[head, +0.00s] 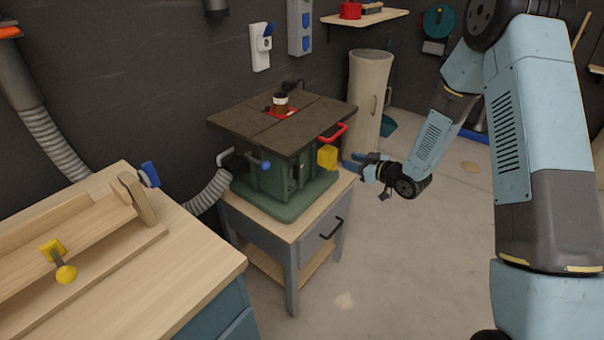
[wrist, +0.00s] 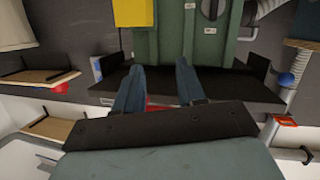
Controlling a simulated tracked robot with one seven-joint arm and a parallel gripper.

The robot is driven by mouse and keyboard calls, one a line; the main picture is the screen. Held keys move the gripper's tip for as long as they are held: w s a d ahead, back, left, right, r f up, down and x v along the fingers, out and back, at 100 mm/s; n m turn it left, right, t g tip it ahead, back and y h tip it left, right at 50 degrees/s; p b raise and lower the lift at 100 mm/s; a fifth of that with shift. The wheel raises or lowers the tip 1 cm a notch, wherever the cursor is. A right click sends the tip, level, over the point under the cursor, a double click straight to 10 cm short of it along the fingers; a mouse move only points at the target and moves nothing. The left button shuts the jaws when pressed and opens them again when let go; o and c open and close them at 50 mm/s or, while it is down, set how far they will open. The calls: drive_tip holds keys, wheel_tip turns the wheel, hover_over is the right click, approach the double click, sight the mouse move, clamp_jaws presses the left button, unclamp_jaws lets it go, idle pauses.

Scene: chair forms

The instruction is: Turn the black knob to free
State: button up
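A green machine with a dark square top (head: 270,115) stands on a wooden-topped stand. Its green body (head: 270,182) shows under the top. In the wrist view its green panel (wrist: 175,45) fills the upper middle, with small white labels. A round black knob (wrist: 211,8) sits on this panel near the top edge, partly cut off. In the head view I cannot make out this knob clearly. My gripper (head: 354,162) is just right of the machine, near the yellow box. In the wrist view its two blue fingers (wrist: 158,72) are apart with nothing between them, away from the knob.
A yellow box (head: 327,157) and a red handle (head: 332,133) stick out on the machine's right. A blue-ended handle (head: 265,165) and grey hose (head: 208,195) are on its left. A wooden workbench (head: 200,265) stands front left. The floor (head: 415,270) at right is mostly clear.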

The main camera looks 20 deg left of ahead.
sight(299, 171)
drive_tip(key=s+a+f+g+y, duration=0.1)
drive_tip(key=s+a+f+y, duration=0.3)
drive_tip(key=s+f, duration=0.3)
drive_tip(key=shift+n+g, duration=0.3)
drive_tip(key=x, duration=0.9)
drive_tip(key=w+x, duration=0.1)
drive_tip(key=x, duration=0.4)
drive_tip(key=shift+w+f, duration=0.15)
drive_tip(key=shift+f, duration=0.15)
clamp_jaws()
